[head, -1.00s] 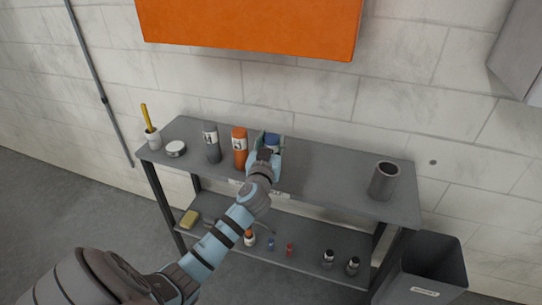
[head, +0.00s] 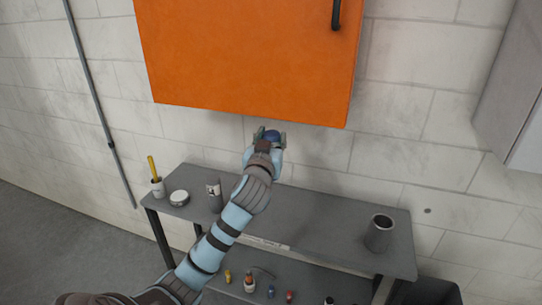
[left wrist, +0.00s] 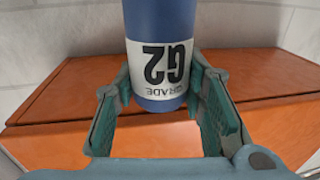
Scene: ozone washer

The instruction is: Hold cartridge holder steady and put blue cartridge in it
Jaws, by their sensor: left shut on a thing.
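The blue cartridge (head: 272,135) is held up in front of the wall, just below the orange cabinet, in the head view. In the left wrist view the blue cartridge (left wrist: 158,25) shows a white label reading "G2 GRADE", upside down. My left gripper (head: 270,141) is shut on it, with one finger on each side, clear of the table. An open-topped grey cylinder (head: 380,233), which looks like the cartridge holder, stands upright on the right part of the table, apart from the gripper. My right gripper is not in view.
The orange cabinet (head: 245,60) hangs just above the cartridge. On the grey table (head: 315,225) a grey labelled cartridge (head: 214,198), a white round tin (head: 179,198) and a cup with a yellow-handled tool (head: 157,187) stand left. The table between arm and grey cylinder is clear.

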